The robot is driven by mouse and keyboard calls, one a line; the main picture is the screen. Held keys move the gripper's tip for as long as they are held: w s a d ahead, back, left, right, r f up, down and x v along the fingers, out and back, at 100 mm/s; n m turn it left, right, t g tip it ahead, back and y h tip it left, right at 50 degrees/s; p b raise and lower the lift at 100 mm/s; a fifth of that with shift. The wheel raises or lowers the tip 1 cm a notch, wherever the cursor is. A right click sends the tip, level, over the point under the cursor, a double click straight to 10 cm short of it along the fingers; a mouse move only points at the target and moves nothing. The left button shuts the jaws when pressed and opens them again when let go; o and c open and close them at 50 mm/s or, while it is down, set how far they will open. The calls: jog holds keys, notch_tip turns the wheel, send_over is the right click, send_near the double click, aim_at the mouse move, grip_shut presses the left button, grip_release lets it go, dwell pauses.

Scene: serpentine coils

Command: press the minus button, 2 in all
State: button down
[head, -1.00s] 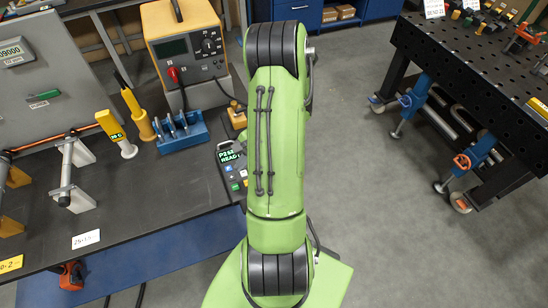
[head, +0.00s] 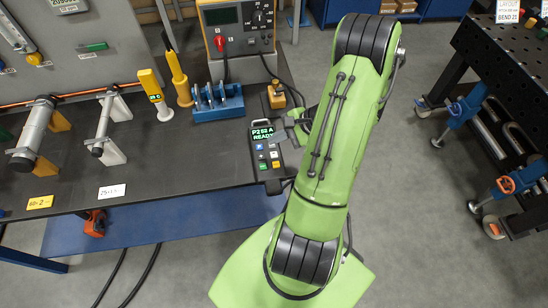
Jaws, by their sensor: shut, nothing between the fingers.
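A dark control box (head: 266,172) lies at the right edge of the bench, in the head view. Its lit green display (head: 262,134) reads about "P2 52 A READY". Below it are several small coloured buttons, among them blue, white, green and orange ones; the symbols are too small to tell which is minus. My green arm reaches over from the right. My gripper (head: 284,135) shows only in part as grey pieces at the box's right side by the display. It is shut and holds nothing. Whether its tip touches a button cannot be seen.
A yellow-topped block (head: 276,97), a blue rack (head: 218,104) and yellow-handled tools (head: 178,78) stand nearby. Tubes on stands (head: 105,125) are at left. Floor is open at right; a black perforated table (head: 505,60) stands beyond.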

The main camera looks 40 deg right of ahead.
aim_at(277, 155)
jog(key=shift+f+b, duration=1.45)
jog(key=shift+f, duration=0.95)
jog(key=shift+f+b, duration=0.3)
jog(key=shift+f, duration=0.1)
jog(key=shift+f, duration=0.35)
dwell(0.4)
jog(key=shift+r+p, duration=0.45)
jog(key=shift+r, duration=0.35)
notch_tip(277, 155, up, 5)
jog(key=p, duration=0.4)
jog(key=shift+r, duration=0.15)
